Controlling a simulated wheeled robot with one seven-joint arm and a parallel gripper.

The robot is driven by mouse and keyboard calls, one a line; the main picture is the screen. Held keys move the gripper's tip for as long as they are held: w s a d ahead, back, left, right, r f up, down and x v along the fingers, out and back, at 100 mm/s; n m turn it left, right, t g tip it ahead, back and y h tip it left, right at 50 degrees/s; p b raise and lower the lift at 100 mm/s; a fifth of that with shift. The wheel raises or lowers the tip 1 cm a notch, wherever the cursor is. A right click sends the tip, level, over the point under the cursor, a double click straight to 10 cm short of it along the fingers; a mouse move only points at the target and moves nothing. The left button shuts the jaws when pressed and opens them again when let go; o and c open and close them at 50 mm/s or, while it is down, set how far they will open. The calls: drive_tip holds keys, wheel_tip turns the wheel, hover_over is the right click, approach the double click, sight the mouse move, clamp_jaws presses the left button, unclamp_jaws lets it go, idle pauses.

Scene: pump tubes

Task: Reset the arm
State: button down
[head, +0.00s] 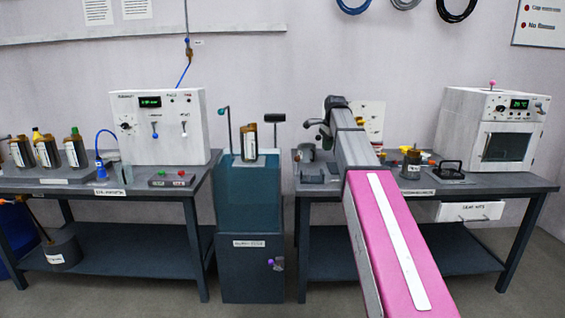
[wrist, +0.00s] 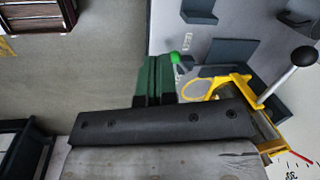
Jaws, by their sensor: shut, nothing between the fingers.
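My arm reaches forward over the right bench (head: 470,186). My gripper (head: 317,130) is at its far end, above the bench's left part, small and dark in the head view. In the wrist view the dark green fingers of my gripper (wrist: 158,62) are together and hold nothing. A small bright green knob (wrist: 175,57) shows right beside the fingertips; I cannot tell whether they touch. A yellow frame with a ring (wrist: 205,87) is to the right of the fingers. A lever with a black ball (wrist: 303,56) rises from it.
A teal cabinet (head: 250,198) with a dark bottle (head: 249,143) stands left of the gripper. A white oven-like box (head: 495,130) is at the bench's right. The left bench (head: 100,189) carries several bottles and a white machine (head: 160,125). Floor between the benches' fronts is clear.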

drive_tip(key=s+f+n, duration=0.2)
drive_tip(key=s+f, duration=0.3)
drive_tip(key=f, duration=0.3)
drive_tip(key=s+f+n+g, duration=0.1)
drive_tip(key=s+f+n, duration=0.25)
drive_tip(key=f, duration=0.55)
drive_tip(key=s+f+n, duration=0.2)
drive_tip(key=s+f, duration=0.3)
drive_tip(key=f, duration=0.3)
drive_tip(key=s+f+n+h, duration=0.1)
drive_tip(key=s+f+n, duration=0.6)
drive_tip(key=s+f, duration=0.8)
drive_tip(key=s, duration=0.3)
drive_tip(key=shift+d+f+g, duration=0.25)
drive_tip(key=shift+f+g, duration=0.05)
drive_tip(key=shift+g, duration=0.1)
